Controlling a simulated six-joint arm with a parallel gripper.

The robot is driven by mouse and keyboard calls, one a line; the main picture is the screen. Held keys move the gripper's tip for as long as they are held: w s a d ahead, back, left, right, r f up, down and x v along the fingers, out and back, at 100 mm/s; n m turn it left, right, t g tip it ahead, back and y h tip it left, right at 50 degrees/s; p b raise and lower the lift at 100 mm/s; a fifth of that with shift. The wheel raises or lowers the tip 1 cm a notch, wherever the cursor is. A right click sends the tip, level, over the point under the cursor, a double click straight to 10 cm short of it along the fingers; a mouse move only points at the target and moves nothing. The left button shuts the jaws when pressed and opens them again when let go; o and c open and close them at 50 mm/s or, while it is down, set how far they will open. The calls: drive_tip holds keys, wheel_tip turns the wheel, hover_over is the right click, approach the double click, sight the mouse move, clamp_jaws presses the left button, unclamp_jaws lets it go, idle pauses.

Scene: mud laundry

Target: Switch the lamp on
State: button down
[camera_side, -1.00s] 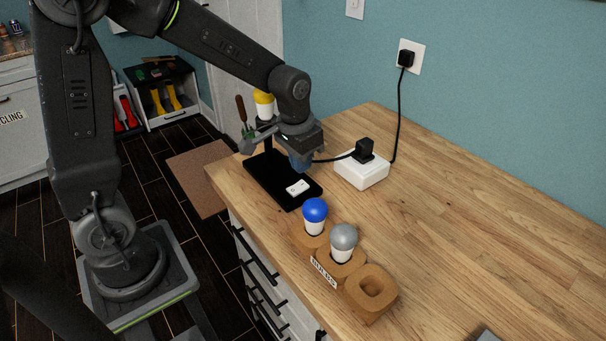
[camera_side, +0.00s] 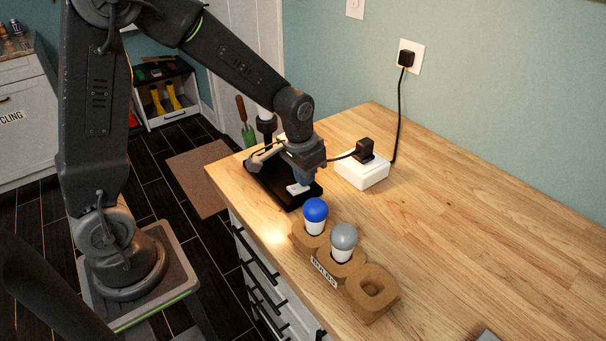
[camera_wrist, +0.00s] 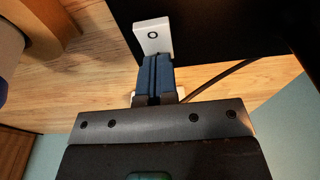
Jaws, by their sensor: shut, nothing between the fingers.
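The lamp has a flat black base (camera_side: 290,200) on the wooden counter and a dark socket (camera_side: 266,124) at its back. My arm covers most of its bulb. A white rocker switch (camera_side: 296,188) sits on the base; in the wrist view it (camera_wrist: 153,34) shows a circle mark. My gripper (camera_side: 304,180) is shut and empty, pointing down at the switch. In the wrist view its blue fingertips (camera_wrist: 154,58) overlap the switch's lower end and seem to touch it.
A cardboard holder (camera_side: 368,292) in front carries a blue bulb (camera_side: 315,210) and a grey bulb (camera_side: 343,238); its front hole is empty. A white power box (camera_side: 362,174) with a black plug (camera_side: 364,149) stands right of the lamp. The counter's right side is mostly clear.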

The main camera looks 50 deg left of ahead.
sight(291, 190)
drive_tip(key=shift+s+f, duration=0.3)
drive_tip(key=shift+f, duration=0.1)
drive_tip(key=shift+s+r, duration=0.35)
drive_tip(key=shift+s, duration=0.3)
drive_tip(key=shift+w+r, duration=0.1)
wheel_tip(291, 190, up, 14)
drive_tip(key=s, duration=0.1)
drive_tip(key=shift+s, duration=0.4)
drive_tip(key=shift+s, duration=0.1)
